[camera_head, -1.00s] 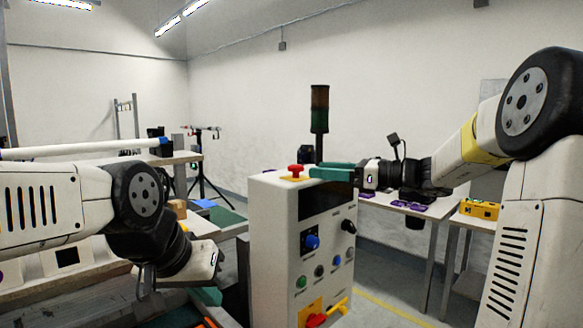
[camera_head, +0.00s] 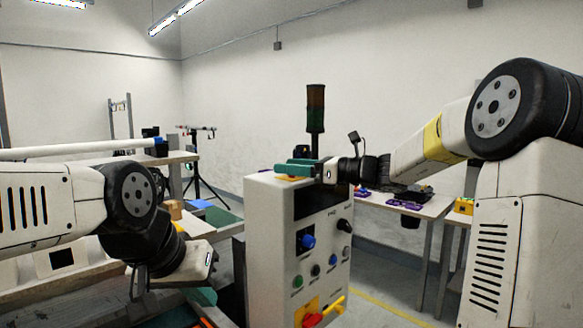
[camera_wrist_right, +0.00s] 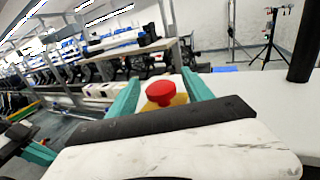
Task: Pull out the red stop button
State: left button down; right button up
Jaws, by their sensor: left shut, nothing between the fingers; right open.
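The red stop button (camera_wrist_right: 160,91) shows in the right wrist view as a round red cap on a yellow base (camera_wrist_right: 178,100). It stands between the two teal fingers of my open right gripper (camera_wrist_right: 160,76). I cannot tell whether the fingers touch it. In the head view my right gripper (camera_head: 297,168) lies level over the top of the white control box (camera_head: 268,225) and hides the red cap. A bit of the yellow base (camera_head: 288,179) shows below the fingers. My left gripper (camera_head: 203,296) is shut and empty, low to the left of the box.
The box front has a blue knob (camera_head: 307,241), several small buttons and a red and yellow switch (camera_head: 314,319). A dark signal tower (camera_head: 316,110) rises behind the box. A table with purple parts (camera_head: 404,205) stands to the right, and a tripod (camera_head: 196,165) behind left.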

grip_shut()
jog(key=shift+r, duration=0.65)
grip_release()
jog(key=v, duration=0.8)
